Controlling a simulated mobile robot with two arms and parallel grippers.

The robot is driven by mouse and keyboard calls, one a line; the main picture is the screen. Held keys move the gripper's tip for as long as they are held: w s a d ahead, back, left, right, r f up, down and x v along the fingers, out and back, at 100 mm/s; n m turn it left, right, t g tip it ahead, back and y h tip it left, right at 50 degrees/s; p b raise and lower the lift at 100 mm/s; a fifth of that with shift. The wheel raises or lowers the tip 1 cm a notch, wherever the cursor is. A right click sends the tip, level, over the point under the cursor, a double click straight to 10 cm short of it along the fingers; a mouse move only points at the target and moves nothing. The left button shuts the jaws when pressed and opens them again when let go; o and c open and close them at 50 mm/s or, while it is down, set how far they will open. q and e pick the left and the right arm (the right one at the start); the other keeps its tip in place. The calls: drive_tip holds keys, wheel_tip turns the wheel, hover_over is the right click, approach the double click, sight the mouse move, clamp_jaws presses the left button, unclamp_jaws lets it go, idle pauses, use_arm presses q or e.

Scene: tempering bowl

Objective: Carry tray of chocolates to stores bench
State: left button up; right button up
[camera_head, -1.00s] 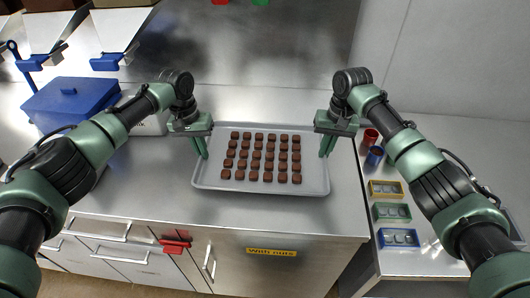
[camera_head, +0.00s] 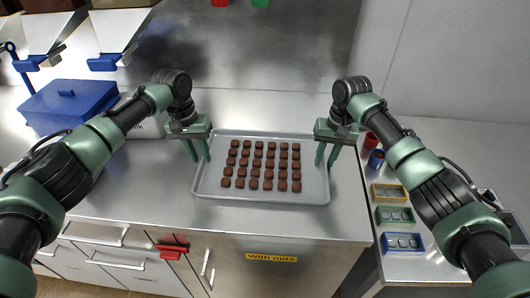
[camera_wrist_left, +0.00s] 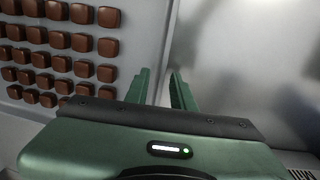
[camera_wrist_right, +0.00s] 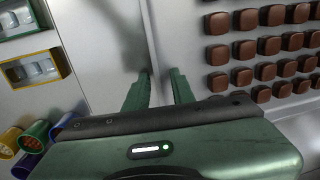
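The tray (camera_head: 262,197) is a pale grey rectangle lying flat on the steel bench. Several brown chocolates (camera_head: 260,164) sit on it in neat rows. My left gripper (camera_head: 198,158) is at the tray's left edge, pointing down, fingers apart. In the left wrist view its fingers (camera_wrist_left: 163,82) stand either side of the rim line. My right gripper (camera_head: 326,162) is at the right edge, also pointing down with fingers apart. In the right wrist view its fingers (camera_wrist_right: 158,80) flank the other rim line. Whether any fingertip touches the rim cannot be told.
A yellow "With nuts" label (camera_head: 271,257) is on the bench front. A blue lidded box (camera_head: 68,104) stands at the left. A lower right-hand bench holds yellow (camera_head: 388,193), green (camera_head: 395,216) and blue (camera_head: 402,243) framed trays and small coloured cups (camera_head: 371,141).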

drive_tip(key=shift+r, duration=0.1)
use_arm(q)
wheel_tip(320, 180, up, 10)
drive_tip(key=a, duration=0.1)
use_arm(e)
wheel_tip(320, 180, up, 12)
drive_tip(key=d, duration=0.1)
drive_tip(key=shift+d, duration=0.2)
use_arm(q)
drive_tip(key=shift+a, duration=0.1)
use_arm(e)
drive_tip(key=shift+s, duration=0.1)
